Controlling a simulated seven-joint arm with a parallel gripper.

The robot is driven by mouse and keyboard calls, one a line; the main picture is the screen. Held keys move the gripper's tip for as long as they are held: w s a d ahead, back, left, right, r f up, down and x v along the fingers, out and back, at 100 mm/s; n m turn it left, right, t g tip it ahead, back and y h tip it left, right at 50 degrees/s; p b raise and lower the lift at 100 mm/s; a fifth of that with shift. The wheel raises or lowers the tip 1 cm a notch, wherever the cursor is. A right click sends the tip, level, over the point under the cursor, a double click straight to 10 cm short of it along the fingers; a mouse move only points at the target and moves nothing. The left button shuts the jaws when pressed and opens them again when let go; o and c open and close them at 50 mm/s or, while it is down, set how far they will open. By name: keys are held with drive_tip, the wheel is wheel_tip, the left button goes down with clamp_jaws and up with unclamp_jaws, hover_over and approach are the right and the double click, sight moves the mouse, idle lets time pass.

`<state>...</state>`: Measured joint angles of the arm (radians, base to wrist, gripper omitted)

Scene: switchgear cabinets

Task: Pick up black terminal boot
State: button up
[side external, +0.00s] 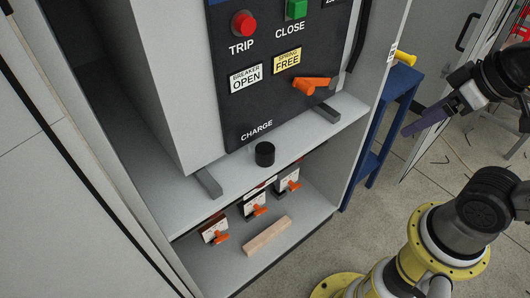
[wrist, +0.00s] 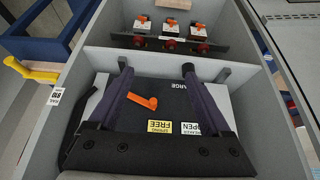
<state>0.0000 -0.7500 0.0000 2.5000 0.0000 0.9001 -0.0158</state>
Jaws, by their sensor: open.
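The black terminal boot (side external: 264,154) is a short dark cylinder standing upright on the grey shelf ledge (side external: 240,174), below the CHARGE label. In the wrist view a dark rounded shape by the right fingertip appears to be the boot (wrist: 188,68), partly covered by that finger. My gripper (side external: 407,131) is at the right in the side view, well away from the boot and outside the cabinet. In the wrist view my gripper (wrist: 159,76) has its two purple fingers spread wide, with nothing between them.
A breaker panel (side external: 275,75) with an orange handle (side external: 311,84) rises behind the ledge. Grey brackets (side external: 209,183) flank the boot. Below are orange-handled switches (side external: 255,208) and a wooden block (side external: 267,236). A blue stand (side external: 378,140) is beside the cabinet.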

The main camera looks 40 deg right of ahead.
drive_tip(key=w+d+r+n+h, duration=0.1)
drive_tip(key=w+r+n, duration=0.4)
drive_tip(key=w+n, duration=0.25)
drive_tip(key=n+g+h, duration=0.2)
drive_tip(key=n+g, duration=0.1)
drive_tip(key=n, duration=1)
hover_over(264, 150)
drive_tip(key=s+d, duration=0.3)
drive_tip(key=d, duration=0.1)
wheel_tip(264, 150, down, 7)
drive_tip(key=a+f+n+h, duration=0.1)
drive_tip(key=a+f+n, duration=0.2)
drive_tip(key=a+f, duration=0.65)
drive_tip(key=shift+m+g, duration=0.25)
drive_tip(key=shift+g, duration=0.05)
drive_tip(key=x, duration=0.4)
drive_tip(key=d+x, duration=0.1)
drive_tip(key=x, duration=0.3)
drive_tip(key=shift+w, duration=0.25)
drive_tip(key=shift+x, duration=3.15)
drive_tip(key=shift+w, duration=0.2)
drive_tip(key=c, duration=1.1)
